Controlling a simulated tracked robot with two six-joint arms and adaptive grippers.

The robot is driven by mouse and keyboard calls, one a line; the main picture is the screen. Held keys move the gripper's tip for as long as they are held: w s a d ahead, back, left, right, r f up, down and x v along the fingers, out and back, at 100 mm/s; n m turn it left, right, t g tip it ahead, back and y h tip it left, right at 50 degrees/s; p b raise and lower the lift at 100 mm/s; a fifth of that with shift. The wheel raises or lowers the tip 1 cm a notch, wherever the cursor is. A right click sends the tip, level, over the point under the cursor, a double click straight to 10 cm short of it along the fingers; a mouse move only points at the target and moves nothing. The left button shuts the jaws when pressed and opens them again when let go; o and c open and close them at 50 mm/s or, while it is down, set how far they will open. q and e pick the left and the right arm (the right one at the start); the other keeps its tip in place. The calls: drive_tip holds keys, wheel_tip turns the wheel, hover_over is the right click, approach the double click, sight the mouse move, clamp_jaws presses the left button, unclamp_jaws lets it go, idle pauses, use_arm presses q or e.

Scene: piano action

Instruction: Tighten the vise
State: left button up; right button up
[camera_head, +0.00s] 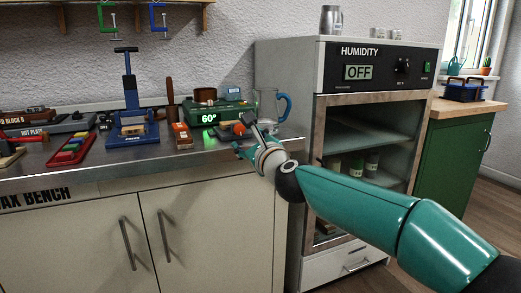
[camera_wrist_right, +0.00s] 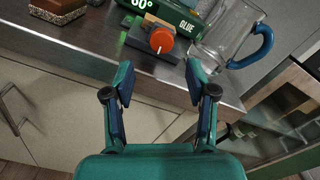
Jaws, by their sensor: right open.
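A small dark device with a round orange knob (camera_wrist_right: 161,40), which looks like the vise, sits near the bench's front edge in the right wrist view. The knob has a white mark, and a wooden piece (camera_wrist_right: 158,20) shows at its top. In the head view its knob (camera_head: 239,129) is partly behind my right gripper (camera_head: 243,138). In the wrist view my right gripper (camera_wrist_right: 159,86) is open and empty. Its fingers point toward the knob from in front of the bench edge, with a gap between. My left gripper is not in view.
A green glue pot (camera_head: 208,118) reading 60° stands behind the device. A glass jug (camera_wrist_right: 222,45) with a blue handle is close on its right. A blue press (camera_head: 131,127) and a red tray (camera_head: 72,150) stand left. The humidity cabinet (camera_head: 310,75) is at right.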

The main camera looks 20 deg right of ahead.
drive_tip(key=s, duration=0.6)
drive_tip(key=shift+s+d, duration=0.15)
drive_tip(key=shift+s, duration=0.25)
drive_tip(key=shift+r, duration=0.1)
